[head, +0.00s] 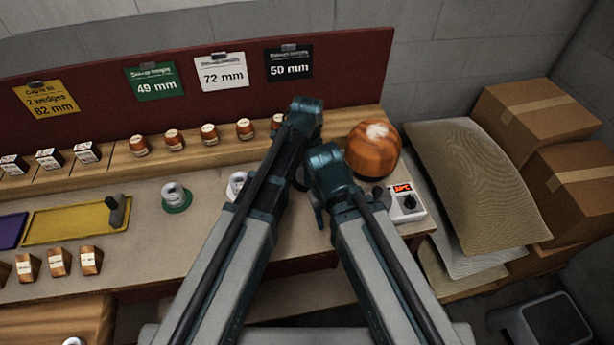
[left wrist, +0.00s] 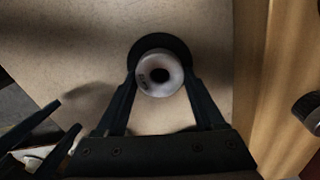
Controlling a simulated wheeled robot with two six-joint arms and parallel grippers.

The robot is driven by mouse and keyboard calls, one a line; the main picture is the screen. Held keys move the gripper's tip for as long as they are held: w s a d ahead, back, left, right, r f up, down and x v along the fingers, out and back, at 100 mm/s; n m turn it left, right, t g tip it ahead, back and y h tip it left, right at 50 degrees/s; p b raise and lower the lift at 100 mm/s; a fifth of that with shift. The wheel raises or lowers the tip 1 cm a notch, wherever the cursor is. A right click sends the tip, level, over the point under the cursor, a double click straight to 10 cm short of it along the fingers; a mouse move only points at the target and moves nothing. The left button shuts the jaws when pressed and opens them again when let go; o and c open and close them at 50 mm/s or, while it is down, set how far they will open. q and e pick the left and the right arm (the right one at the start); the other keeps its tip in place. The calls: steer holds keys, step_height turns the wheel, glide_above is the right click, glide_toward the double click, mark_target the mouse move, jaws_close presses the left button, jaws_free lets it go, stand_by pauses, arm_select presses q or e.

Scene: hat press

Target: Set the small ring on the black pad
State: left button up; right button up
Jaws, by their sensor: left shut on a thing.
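The small ring (left wrist: 160,75) is pale with a dark hole and markings on its face. My left gripper (left wrist: 160,80) is shut on it, one finger on each side. The black pad (left wrist: 160,42) is a dark disc behind the ring in the left wrist view; the ring covers its lower part. I cannot tell whether ring and pad touch. In the head view my arms hide both. My right gripper (left wrist: 46,138) shows at the lower left of the left wrist view, its two fingers apart and empty, away from the ring.
A ring sits on a green pad (head: 176,208), and another pale ring (head: 236,184) stands beside my left arm. An orange-brown dome (head: 372,152) and a temperature box (head: 407,203) are at the right. A wooden shelf (head: 190,147) runs behind. The bench between the green pad and yellow tray (head: 70,224) is clear.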

arm_select(q)
steer(key=shift+f, duration=0.15)
arm_select(e)
steer(key=shift+f, duration=0.15)
arm_select(q)
steer(key=shift+f, duration=0.25)
arm_select(e)
steer(key=shift+f, duration=0.2)
arm_select(q)
steer(key=o, duration=1.5)
steer(key=shift+r, duration=0.1)
arm_select(e)
steer(key=shift+r, duration=0.15)
arm_select(q)
step_height(320, 180, up, 12)
steer(key=p, duration=1.2)
steer(key=shift+r, duration=0.15)
arm_select(e)
step_height(320, 180, up, 12)
